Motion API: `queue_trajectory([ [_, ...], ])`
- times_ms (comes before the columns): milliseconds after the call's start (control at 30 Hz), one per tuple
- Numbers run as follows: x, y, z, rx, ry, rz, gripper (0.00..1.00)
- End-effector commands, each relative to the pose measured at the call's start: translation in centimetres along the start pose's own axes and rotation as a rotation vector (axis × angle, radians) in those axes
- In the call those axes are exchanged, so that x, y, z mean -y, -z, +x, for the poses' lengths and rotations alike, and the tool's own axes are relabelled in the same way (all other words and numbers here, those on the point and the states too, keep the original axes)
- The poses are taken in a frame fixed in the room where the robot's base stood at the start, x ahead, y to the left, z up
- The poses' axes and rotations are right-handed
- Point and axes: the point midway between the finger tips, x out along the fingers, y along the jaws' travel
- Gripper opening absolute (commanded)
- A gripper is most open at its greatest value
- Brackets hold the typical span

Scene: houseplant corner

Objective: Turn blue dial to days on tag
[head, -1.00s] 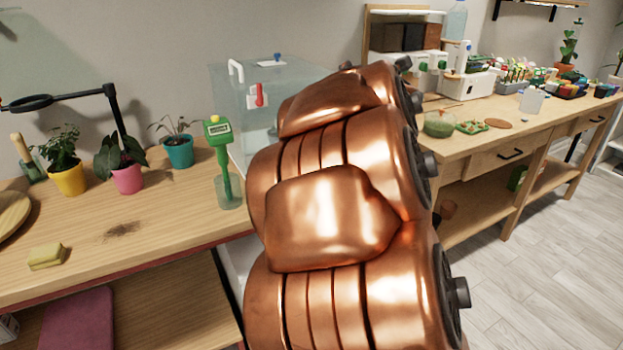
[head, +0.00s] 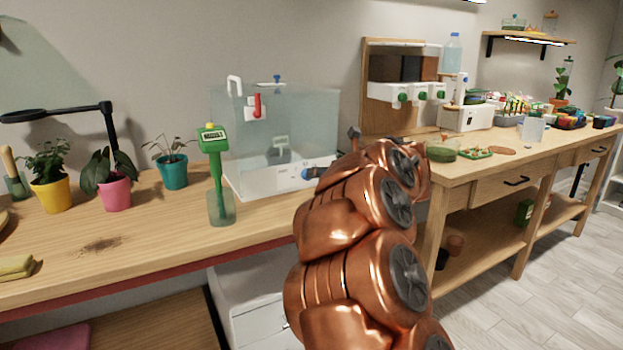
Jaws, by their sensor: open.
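A blue dial (head: 309,173) sits on the white front base of a clear tank (head: 315,110) in the head view, just left of my copper arm. A small grey-white piece (head: 279,146) shows inside or behind the tank wall; I cannot tell whether it is a tag, and no writing on it is readable. A second small blue part (head: 277,79) is on the tank's top edge. My arm rises in front of the tank's right end and hides part of it.
A red part (head: 257,105) is on the tank. Potted plants and a black lamp (head: 108,120) stand farther left. A unit with green knobs (head: 402,97) is on the right bench.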

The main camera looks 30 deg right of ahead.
Motion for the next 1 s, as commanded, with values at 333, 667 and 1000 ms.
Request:
queue_trajectory([
  [333, -0.1, 0.1, 4.5, -0.001, -0.003, 0.001, 0.55],
  [667, -0.1, -0.1, 5.8, 0.003, 0.002, 0.000, 0.55],
  [1000, 0.0, -0.1, 5.8, 0.003, 0.002, 0.000, 0.34],
])
